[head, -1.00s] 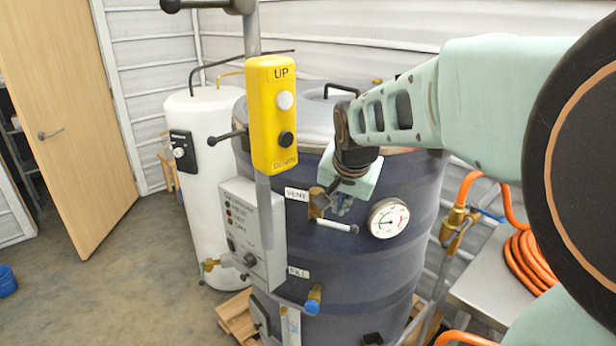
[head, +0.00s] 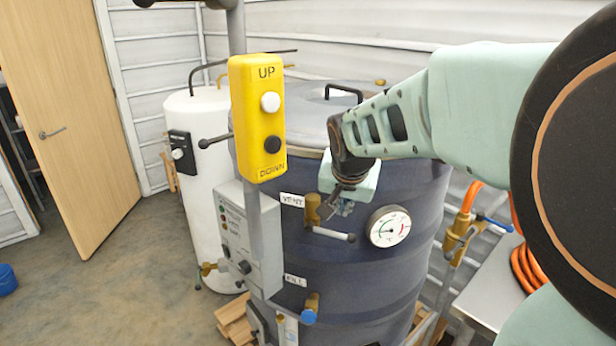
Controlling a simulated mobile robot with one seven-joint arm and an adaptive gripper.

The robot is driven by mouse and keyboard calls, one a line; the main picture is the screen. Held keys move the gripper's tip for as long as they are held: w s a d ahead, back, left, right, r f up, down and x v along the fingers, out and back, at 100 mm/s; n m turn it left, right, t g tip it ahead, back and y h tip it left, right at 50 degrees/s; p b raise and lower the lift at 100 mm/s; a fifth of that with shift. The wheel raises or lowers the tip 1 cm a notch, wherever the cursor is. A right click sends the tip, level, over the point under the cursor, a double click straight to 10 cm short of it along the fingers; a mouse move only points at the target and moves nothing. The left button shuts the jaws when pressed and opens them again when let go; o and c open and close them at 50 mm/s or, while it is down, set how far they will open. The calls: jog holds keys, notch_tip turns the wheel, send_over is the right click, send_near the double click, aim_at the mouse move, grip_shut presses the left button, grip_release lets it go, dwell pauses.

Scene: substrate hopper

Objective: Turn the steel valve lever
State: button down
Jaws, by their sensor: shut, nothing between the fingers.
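The steel valve lever (head: 334,235) is a short grey bar with a pale tip on the brass vent valve (head: 313,209). It slopes slightly down to the right across the front of the dark blue drum (head: 350,290). A "VENT" label (head: 292,200) is left of the valve. My gripper (head: 344,209) is just above the lever and right of the brass body, pointing down in front of the drum. Its fingers are shut and hold nothing. They are small and partly dark in the picture, so I cannot tell whether they touch the lever.
A round pressure gauge (head: 389,227) is close to the right of the lever. A yellow UP/DOWN control box (head: 257,118) on a grey post stands in front at left, with a grey panel (head: 237,240) behind. A blue-handled fill valve (head: 310,309) is below. Orange hose (head: 525,268) lies at right.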

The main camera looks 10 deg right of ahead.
aim_at(333, 234)
jog(key=shift+s+a+f+b, duration=0.1)
jog(key=shift+a+f+b, duration=0.1)
jog(key=shift+f+b, duration=0.65)
jog(key=shift+s+a+f+b, duration=0.1)
jog(key=shift+a+f+b, duration=0.2)
jog(key=shift+f, duration=1.05)
jog(key=shift+d, duration=0.1)
jog(key=shift+w+d+f+b, duration=0.1)
jog(key=shift+f+b, duration=0.1)
jog(key=shift+b, duration=0.1)
